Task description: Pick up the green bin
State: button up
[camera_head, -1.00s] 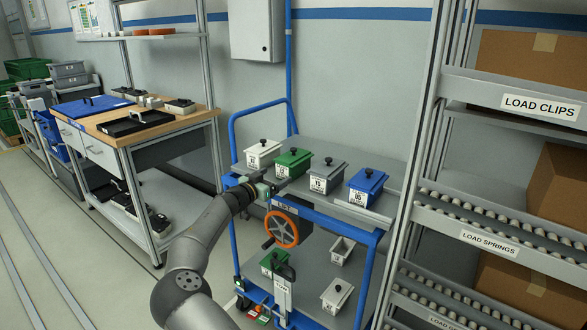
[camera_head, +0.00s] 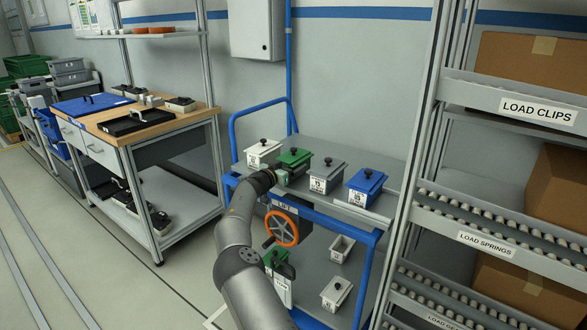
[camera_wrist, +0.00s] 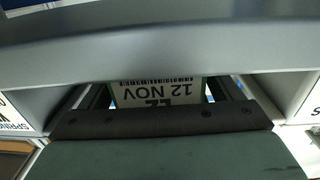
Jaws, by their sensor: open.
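The green bin (camera_head: 294,157) with a dark lid knob stands on the cart's top deck, between a white bin (camera_head: 263,152) and a grey bin (camera_head: 327,174). My gripper (camera_head: 284,178) is open right at its front face and hides most of that face. In the wrist view, a white label with a barcode and "12 NOV" (camera_wrist: 157,90) shows upside down just past my gripper's dark edge. I cannot tell whether the fingers touch the bin.
A blue bin (camera_head: 366,187) stands farther right on the deck. The cart's orange handwheel (camera_head: 282,229) is below my wrist. Another green bin (camera_head: 277,257) sits on the lower deck. A roller rack (camera_head: 481,243) stands at right, a workbench (camera_head: 150,123) at left.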

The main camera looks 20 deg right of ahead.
jog(key=c, duration=1.8)
jog(key=shift+r, duration=0.1)
grip_shut()
